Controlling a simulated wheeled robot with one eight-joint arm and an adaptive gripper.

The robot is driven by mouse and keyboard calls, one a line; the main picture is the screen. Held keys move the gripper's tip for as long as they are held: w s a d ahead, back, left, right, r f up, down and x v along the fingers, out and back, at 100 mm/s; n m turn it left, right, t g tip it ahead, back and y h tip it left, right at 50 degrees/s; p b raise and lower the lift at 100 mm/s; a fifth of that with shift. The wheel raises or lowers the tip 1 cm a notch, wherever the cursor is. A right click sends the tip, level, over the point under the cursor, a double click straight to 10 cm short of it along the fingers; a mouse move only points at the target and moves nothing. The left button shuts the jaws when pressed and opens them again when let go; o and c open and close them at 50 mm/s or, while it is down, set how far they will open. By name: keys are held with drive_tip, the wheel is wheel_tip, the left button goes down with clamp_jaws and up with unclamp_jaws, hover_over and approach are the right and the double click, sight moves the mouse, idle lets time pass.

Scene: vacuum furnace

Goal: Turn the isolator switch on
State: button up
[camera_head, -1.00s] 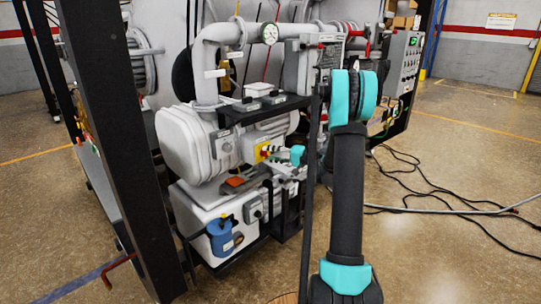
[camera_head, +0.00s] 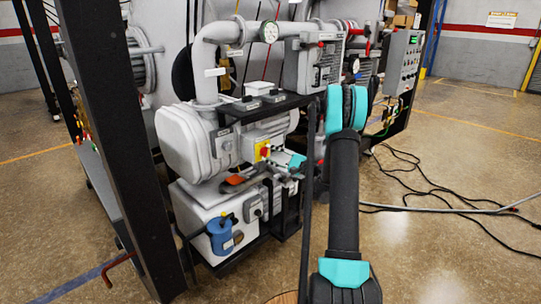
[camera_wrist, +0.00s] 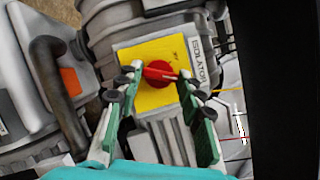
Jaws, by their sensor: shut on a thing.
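The isolator switch is a red rotary knob (camera_wrist: 157,73) on a yellow square plate (camera_wrist: 147,99), with an "ISOLATOR" label (camera_wrist: 203,61) beside it in the wrist view. In that view the knob's red handle lies roughly crosswise, between my two fingertips. My gripper (camera_wrist: 162,73) is shut on the handle, one finger at each end of it. In the head view the yellow and red switch (camera_head: 264,150) sits on the side of the pump's motor, and my gripper (camera_head: 279,162) reaches it from the right. The fingertips are too small there to make out contact.
The grey pump (camera_head: 185,140) and its pipes surround the switch. A black frame post (camera_head: 112,130) stands at the left. A blue canister (camera_head: 220,238) sits below. Black cables (camera_head: 425,185) lie on the floor at right, where there is open room.

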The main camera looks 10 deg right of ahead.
drive_tip(key=shift+m, duration=0.3)
drive_tip(key=o, duration=1.2)
drive_tip(key=shift+c, duration=0.2)
drive_tip(key=shift+d+f, duration=0.1)
drive_tip(key=v, duration=1.1)
drive_tip(key=shift+s+d+f, duration=0.2)
drive_tip(key=shift+s+d, duration=0.05)
